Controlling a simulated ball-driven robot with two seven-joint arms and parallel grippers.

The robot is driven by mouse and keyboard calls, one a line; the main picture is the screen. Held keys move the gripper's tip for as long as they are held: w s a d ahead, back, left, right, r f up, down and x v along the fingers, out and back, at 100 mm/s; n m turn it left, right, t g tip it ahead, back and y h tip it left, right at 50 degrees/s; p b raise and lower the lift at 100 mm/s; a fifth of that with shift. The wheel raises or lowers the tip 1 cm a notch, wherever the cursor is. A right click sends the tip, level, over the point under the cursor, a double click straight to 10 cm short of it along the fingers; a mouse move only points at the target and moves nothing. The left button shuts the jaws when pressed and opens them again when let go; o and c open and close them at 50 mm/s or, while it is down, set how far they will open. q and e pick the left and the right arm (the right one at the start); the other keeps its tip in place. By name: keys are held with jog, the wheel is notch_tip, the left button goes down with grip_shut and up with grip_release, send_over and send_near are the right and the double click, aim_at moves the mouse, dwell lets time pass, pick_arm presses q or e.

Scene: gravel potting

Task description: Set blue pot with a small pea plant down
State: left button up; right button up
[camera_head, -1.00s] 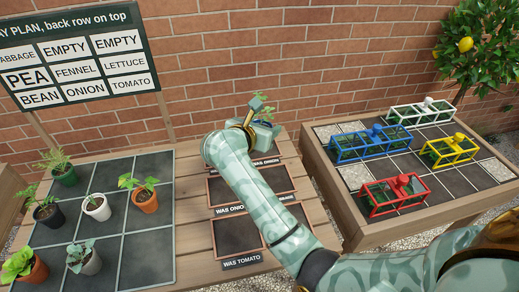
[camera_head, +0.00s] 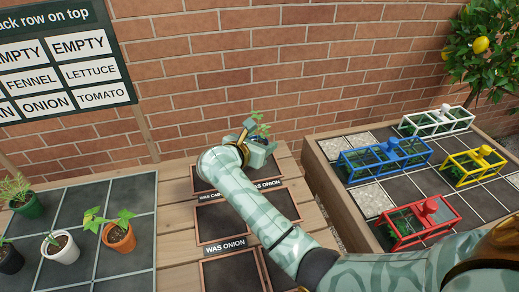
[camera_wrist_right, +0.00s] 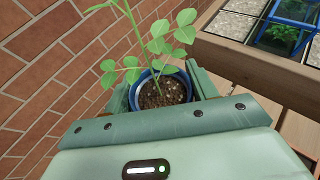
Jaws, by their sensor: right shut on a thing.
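The blue pot (camera_wrist_right: 132,96) with a small pea plant (camera_wrist_right: 166,40) shows in the right wrist view, upright, with dark soil inside its blue rim. My right gripper (camera_head: 258,150) is shut on the pot, one finger on each side of it. In the head view the gripper is over the far end of the dark trays on the wooden table, and its hand hides the pot. Only green leaves (camera_head: 259,122) show above it. I cannot tell whether the pot's base touches anything. My left gripper is not in view.
Dark tray squares (camera_head: 228,275) carry labels such as WAS ONION. A gridded mat (camera_head: 130,195) at left holds several potted plants. A plan board (camera_head: 60,60) stands behind it. A brick wall closes the back.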

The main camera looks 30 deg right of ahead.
jog(key=f, duration=0.1)
jog(key=w+f+b, duration=0.1)
jog(key=f, duration=0.1)
jog(key=d+f, duration=0.1)
jog(key=shift+w+d+f+b, duration=0.1)
jog(key=shift+w+f+b, duration=0.05)
jog(key=shift+b, duration=0.2)
jog(key=shift+f, duration=0.35)
jog(key=shift+s+a+r, duration=0.2)
jog(key=shift+a+r, duration=0.05)
jog(key=shift+a, duration=0.05)
jog(key=shift+r, duration=0.15)
jog(key=shift+d+f, duration=0.15)
jog(key=shift+f, duration=0.15)
jog(key=o, duration=1)
jog(key=shift+r, duration=0.1)
jog(key=shift+o, duration=0.2)
